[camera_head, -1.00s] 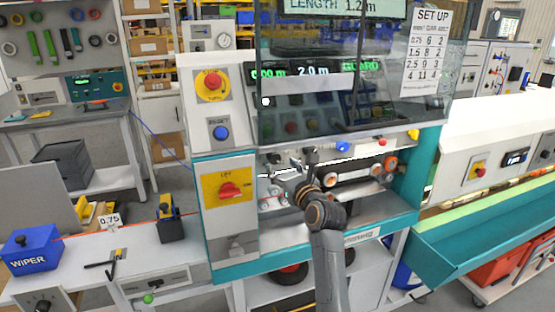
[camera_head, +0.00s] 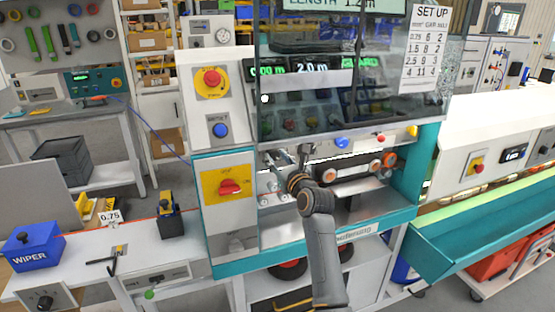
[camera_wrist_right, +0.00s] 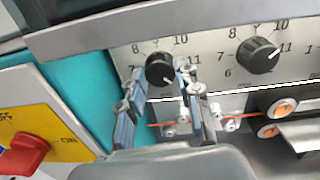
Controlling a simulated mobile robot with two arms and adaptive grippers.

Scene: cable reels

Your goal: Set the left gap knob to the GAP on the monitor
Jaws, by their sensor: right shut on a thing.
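The left gap knob (camera_wrist_right: 159,68) is a round black dial on a grey panel in the right wrist view, with numbers around it. My right gripper (camera_wrist_right: 158,88) has one finger on each side of the knob and is shut on it. The finger on the right hides part of the dial and its scale. I cannot read its setting surely. A second black knob (camera_wrist_right: 258,56) to the right has its white mark near 11. In the head view my right gripper (camera_head: 289,160) reaches in under the guard. The monitor (camera_head: 340,5) is cut off at the top; no GAP value shows.
A clear guard (camera_head: 300,110) hangs above the gripper. A SET UP chart (camera_head: 427,50) is on it. Rollers with orange centres (camera_wrist_right: 283,107) lie below the right knob.

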